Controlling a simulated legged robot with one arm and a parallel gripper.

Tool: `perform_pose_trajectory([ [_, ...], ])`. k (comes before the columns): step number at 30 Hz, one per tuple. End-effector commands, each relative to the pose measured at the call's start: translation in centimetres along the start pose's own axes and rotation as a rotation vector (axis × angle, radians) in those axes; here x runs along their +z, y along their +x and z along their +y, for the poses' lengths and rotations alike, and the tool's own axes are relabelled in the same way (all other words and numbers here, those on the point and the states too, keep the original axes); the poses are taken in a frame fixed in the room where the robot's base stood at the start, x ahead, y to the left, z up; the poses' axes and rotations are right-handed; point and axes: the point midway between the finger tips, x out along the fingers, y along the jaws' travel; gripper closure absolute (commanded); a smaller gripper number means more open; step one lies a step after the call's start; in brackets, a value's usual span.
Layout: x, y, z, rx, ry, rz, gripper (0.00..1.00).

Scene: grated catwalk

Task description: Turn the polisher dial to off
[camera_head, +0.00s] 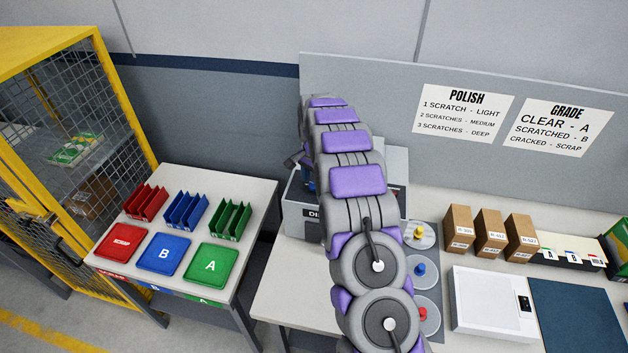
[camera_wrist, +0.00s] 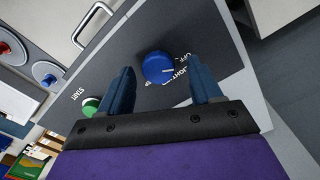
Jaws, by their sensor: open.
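The polisher (camera_head: 302,222) is a grey box on the right-hand bench, mostly hidden behind my arm in the head view. In the wrist view its dark panel (camera_wrist: 205,35) carries a round blue dial (camera_wrist: 157,68) with a short white mark. Lettering beside the dial includes OFF and LIGHT, partly covered by a finger; I cannot tell exactly which word the mark meets. A green button (camera_wrist: 90,106) marked START sits to the left. My gripper (camera_wrist: 164,77) is open, its two blue fingers on either side of the dial. Contact with the dial cannot be told.
Red, blue and green pads (camera_head: 163,254) and bins lie on the left table, beside a yellow mesh cage (camera_head: 85,110). Discs with coloured knobs (camera_head: 419,269), small cardboard boxes (camera_head: 489,234) and a white scale (camera_head: 492,300) stand right of my arm. A grey panel with signs rises behind.

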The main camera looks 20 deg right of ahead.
Motion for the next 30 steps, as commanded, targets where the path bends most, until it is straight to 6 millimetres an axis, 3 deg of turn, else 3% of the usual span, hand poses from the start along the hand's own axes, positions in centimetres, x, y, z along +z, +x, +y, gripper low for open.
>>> perform_pose_trajectory([
  [5,-0.1,-2.7,-0.1,-0.004,0.000,0.003,0.36],
  [21,-0.1,-14.2,-0.2,-0.005,-0.001,0.003,0.36],
  [30,-0.1,-16.6,-0.1,0.000,-0.001,0.000,0.36],
])
